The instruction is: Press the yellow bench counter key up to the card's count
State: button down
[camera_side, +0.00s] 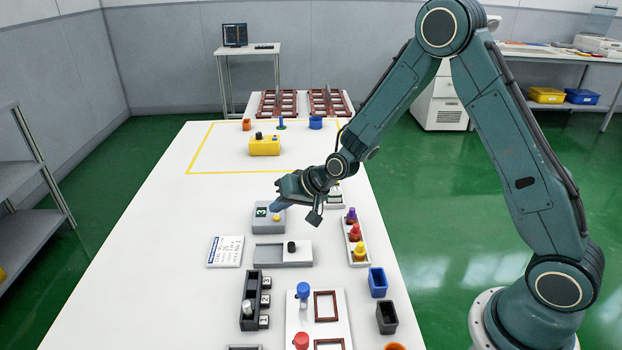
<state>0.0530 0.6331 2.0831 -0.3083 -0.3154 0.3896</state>
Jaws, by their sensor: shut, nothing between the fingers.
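The bench counter is a grey box (261,227) on the white table, left of my gripper in the side view. Its small green display (261,212) shows a pale digit that looks like a 3, but it is too small to be sure. The yellow key (277,218) is on the counter's top, right of the display. My gripper (277,207) is shut and empty, its fingertips close above the key; I cannot tell whether they touch it. The white card (225,252) with a blue edge lies in front of the counter; its print is too small to read surely.
A grey block with a black knob (283,253) stands in front of the counter. A tray of purple, red and yellow knobs (356,240) is at the right. A yellow box (264,146) stands farther back. The table's left side is clear.

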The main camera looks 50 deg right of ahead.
jog(key=shift+r, duration=0.15)
jog(key=shift+r, duration=2.4)
jog(key=s+r+n, duration=0.2)
jog(key=s+r, duration=0.4)
jog(key=r, duration=0.2)
jog(key=s+d+r+n+g+h, duration=0.1)
jog(key=s+r, duration=0.1)
jog(key=s, duration=0.7)
jog(key=s+d+r+n+g+h, duration=0.1)
jog(key=s+d+r, duration=0.1)
jog(key=s, duration=0.8)
jog(key=s+d+r+g+h, duration=0.1)
jog(key=s+r, duration=0.3)
jog(key=s, duration=0.6)
jog(key=shift+d+r+n, duration=0.25)
jog(key=shift+d+n, duration=0.15)
jog(key=c, duration=2.1)
grip_release()
